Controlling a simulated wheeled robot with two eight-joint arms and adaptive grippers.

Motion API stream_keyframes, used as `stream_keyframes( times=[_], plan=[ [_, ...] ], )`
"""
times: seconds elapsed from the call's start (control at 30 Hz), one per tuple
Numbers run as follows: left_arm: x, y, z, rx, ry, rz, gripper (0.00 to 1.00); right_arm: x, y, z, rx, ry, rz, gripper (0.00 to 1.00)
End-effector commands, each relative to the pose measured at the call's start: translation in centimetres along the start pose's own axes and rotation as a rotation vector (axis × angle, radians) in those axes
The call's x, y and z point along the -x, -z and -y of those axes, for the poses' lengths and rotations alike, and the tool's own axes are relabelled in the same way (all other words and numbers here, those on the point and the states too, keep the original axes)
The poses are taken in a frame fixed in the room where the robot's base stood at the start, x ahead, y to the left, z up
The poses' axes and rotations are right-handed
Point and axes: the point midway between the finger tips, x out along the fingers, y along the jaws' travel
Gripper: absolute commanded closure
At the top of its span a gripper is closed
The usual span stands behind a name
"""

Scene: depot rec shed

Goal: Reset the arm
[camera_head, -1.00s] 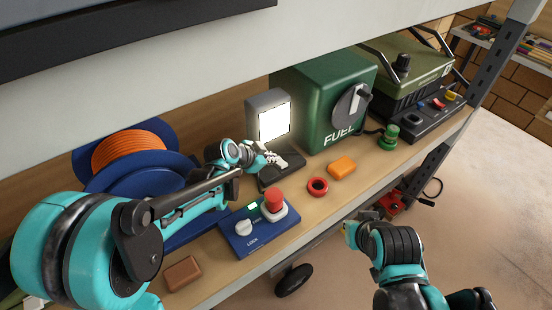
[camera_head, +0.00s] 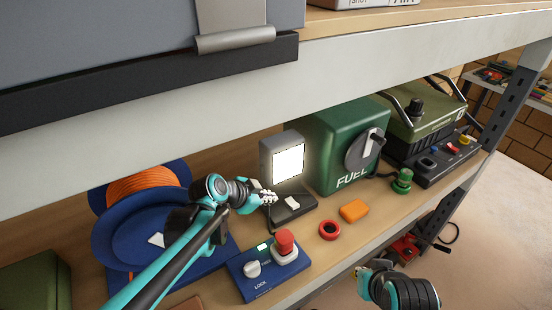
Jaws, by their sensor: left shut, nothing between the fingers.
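My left gripper (camera_head: 268,196) is shut and empty. It hovers at the left side of the lit lamp's black base (camera_head: 290,214), left of the white rocker switch (camera_head: 292,202). I cannot tell whether its tips touch the base. The lamp's white panel (camera_head: 288,162) glows above. My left arm reaches in from the lower left, over the blue cable reel. My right gripper (camera_head: 360,272) is at the lower right, in front of the shelf edge. Its fingers are too small and turned to read.
The shelf holds a blue lock box (camera_head: 262,282) with a red button (camera_head: 285,241), a red ring (camera_head: 329,230), an orange block (camera_head: 354,210), a green fuel box (camera_head: 330,130) and a blue cable reel (camera_head: 140,235). An upper shelf (camera_head: 400,50) overhangs them.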

Motion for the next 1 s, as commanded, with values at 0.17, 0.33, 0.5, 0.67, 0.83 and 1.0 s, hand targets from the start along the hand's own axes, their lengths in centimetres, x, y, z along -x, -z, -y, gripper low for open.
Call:
stream_keyframes(
  times=[0.17, 0.33, 0.5, 0.67, 0.83, 1.0],
  plan=[
    [0.5, -0.4, -0.3, 0.024, 0.005, 0.013, 1.0, -0.2, -0.1, 0.0, 0.0, 0.0, 0.0, 1.0],
    [3.6, -3.4, -2.8, 0.2, 0.052, 0.096, 1.0, -1.0, -0.7, 0.0, 0.0, 0.0, 0.0, 1.0],
    [7.9, -8.9, -6.5, 0.48, 0.167, 0.206, 1.0, -2.2, -1.6, 0.0, 0.0, 0.0, 0.0, 1.0],
    [10.7, -13.8, -9.3, 0.706, 0.295, 0.263, 1.0, -3.0, -2.1, 0.0, 0.0, 0.0, 0.0, 1.0],
    [12.2, -16.8, -10.8, 0.845, 0.386, 0.28, 1.0, -3.4, -2.4, 0.0, 0.0, 0.0, 0.0, 1.0],
    [12.5, -17.4, -11.1, 0.877, 0.408, 0.282, 1.0, -3.4, -2.4, 0.0, 0.0, 0.0, 0.0, 1.0]
  ],
)
